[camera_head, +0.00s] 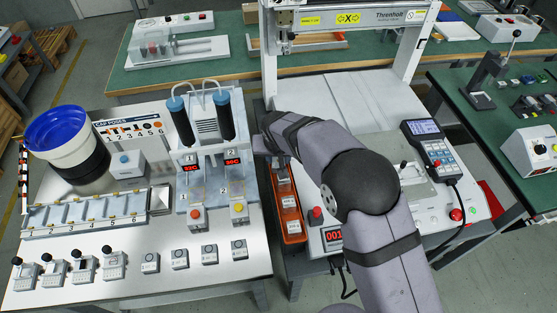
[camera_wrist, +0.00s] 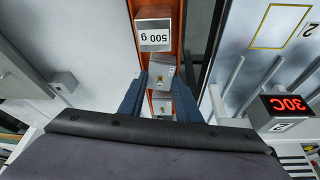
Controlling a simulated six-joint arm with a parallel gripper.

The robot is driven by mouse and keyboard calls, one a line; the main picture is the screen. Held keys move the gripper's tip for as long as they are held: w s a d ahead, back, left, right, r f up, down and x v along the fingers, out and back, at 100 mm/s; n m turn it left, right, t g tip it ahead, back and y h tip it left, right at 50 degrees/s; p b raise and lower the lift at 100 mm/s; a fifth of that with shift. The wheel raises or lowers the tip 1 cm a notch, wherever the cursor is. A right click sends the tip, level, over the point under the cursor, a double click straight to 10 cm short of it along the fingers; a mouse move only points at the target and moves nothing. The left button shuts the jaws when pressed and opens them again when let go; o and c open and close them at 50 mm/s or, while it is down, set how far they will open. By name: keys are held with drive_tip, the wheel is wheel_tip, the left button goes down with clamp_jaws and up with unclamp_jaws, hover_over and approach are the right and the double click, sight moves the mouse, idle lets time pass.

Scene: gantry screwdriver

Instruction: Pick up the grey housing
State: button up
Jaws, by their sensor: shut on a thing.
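A grey housing (camera_wrist: 163,71), a small box with a brass-coloured spot on its face, is between the tips of my gripper (camera_wrist: 161,78) in the wrist view. The blue fingers are shut on it, one on each side. It is in line with the orange tray (camera_wrist: 131,8); I cannot tell whether it is clear of the tray floor. A second grey box (camera_wrist: 160,104) shows between the fingers, nearer the wrist. In the head view my arm covers most of the gripper above the far part of the orange tray (camera_head: 293,238).
A block marked 500 g (camera_wrist: 154,34) sits in the tray beyond the held housing.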

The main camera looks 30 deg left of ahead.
wheel_tip(320, 180, up, 10)
drive_tip(key=b, duration=0.1)
idle(0.4)
drive_tip(key=w+d+n+g+p, duration=0.2)
drive_tip(key=w+d+n+p, duration=0.2)
drive_tip(key=d, duration=0.6)
drive_tip(key=w+d+r+n+g+p, duration=0.1)
drive_tip(key=w+d+n+p, duration=0.3)
drive_tip(key=d+n, duration=0.5)
drive_tip(key=w+d+r+n+g+p, duration=0.1)
drive_tip(key=w+d+n+g+p, duration=0.2)
drive_tip(key=d+n+p, duration=0.3)
drive_tip(key=w+d+n, duration=0.1)
drive_tip(key=d, duration=0.4)
drive_tip(key=shift+w+r+g+y, duration=0.25)
drive_tip(key=shift+g+y, duration=0.15)
drive_tip(key=shift+f, duration=0.15)
drive_tip(key=shift+f+b, duration=0.9)
drive_tip(key=shift+f, duration=1)
drive_tip(key=shift+f+b, duration=0.7)
drive_tip(key=shift+f, duration=0.25)
drive_tip(key=shift+f+b, duration=0.65)
drive_tip(key=shift+b, duration=0.5)
